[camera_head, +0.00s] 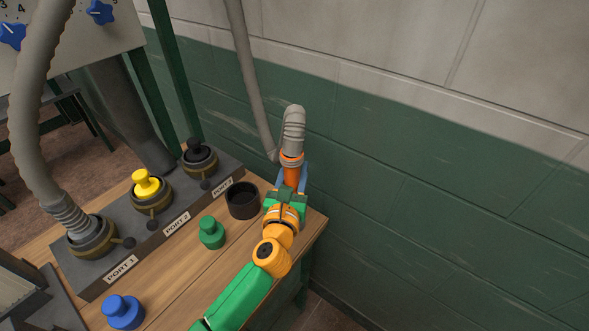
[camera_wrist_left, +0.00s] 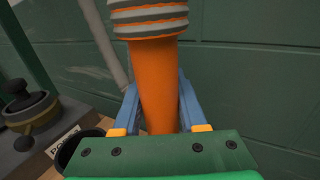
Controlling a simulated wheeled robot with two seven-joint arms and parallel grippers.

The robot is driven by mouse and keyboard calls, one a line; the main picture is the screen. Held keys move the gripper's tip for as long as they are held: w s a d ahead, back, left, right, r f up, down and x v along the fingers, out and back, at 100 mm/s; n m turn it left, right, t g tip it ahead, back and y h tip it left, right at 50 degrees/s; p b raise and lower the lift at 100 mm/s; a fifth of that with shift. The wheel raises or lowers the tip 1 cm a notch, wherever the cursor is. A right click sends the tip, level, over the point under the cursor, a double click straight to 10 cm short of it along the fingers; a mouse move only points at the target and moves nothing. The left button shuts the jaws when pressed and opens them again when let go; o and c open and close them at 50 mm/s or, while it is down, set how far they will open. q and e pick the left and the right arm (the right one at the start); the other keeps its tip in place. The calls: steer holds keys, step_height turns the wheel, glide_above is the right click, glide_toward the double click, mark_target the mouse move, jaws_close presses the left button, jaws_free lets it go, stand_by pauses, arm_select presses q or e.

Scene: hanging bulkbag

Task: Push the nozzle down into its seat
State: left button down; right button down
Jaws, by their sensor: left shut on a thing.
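The orange nozzle (camera_head: 291,176) hangs on the end of a grey ribbed hose (camera_head: 293,128) over the table's far right corner. It is upright and also fills the middle of the left wrist view (camera_wrist_left: 157,85). My left gripper (camera_head: 292,180) has its blue fingers shut around the nozzle, one on each side (camera_wrist_left: 160,110). The nozzle's lower end is hidden behind the green gripper body. An open black round cup (camera_head: 242,200) stands on the table to the left of the nozzle, apart from it. My right gripper is in neither view.
A grey block (camera_head: 150,232) carries three ports: one with a thick hose (camera_head: 70,222), one with a yellow cap (camera_head: 146,183), one dark (camera_head: 200,158). A green cap (camera_head: 212,232) and a blue cap (camera_head: 123,312) stand on the wooden table (camera_head: 185,262). A green wall (camera_head: 430,210) rises behind.

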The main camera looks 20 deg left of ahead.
arm_select(q)
steer(key=shift+f, duration=0.35)
steer(key=shift+c, duration=1.9)
jaws_free()
steer(key=shift+s, duration=0.1)
